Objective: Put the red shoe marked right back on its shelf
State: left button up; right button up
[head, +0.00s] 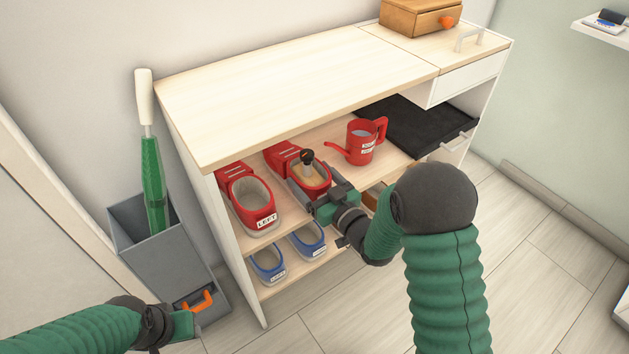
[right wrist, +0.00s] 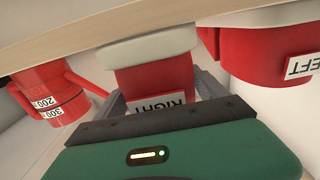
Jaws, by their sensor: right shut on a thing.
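The red shoe marked RIGHT (head: 316,178) is at the upper shelf (head: 345,180) of the cabinet, toe inward, just right of the red shoe marked LEFT (head: 246,196). My right gripper (head: 322,201) is shut on its heel end and partly hides it. In the right wrist view the RIGHT label (right wrist: 163,104) shows between the jaws, and the pale sole (right wrist: 150,48) is close to the shelf board; I cannot tell whether they touch. A dark knob on a tan piece (head: 307,158) shows at the shoe's opening.
A red measuring jug (head: 362,145) stands right of the shoe, and a black tray (head: 415,128) is farther right. Blue shoes (head: 268,263) sit on the lower shelf. A grey stand (head: 180,255) with a green umbrella (head: 153,180) is left of the cabinet.

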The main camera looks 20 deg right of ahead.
jog(key=o, duration=1.8)
jog(key=shift+f, duration=0.1)
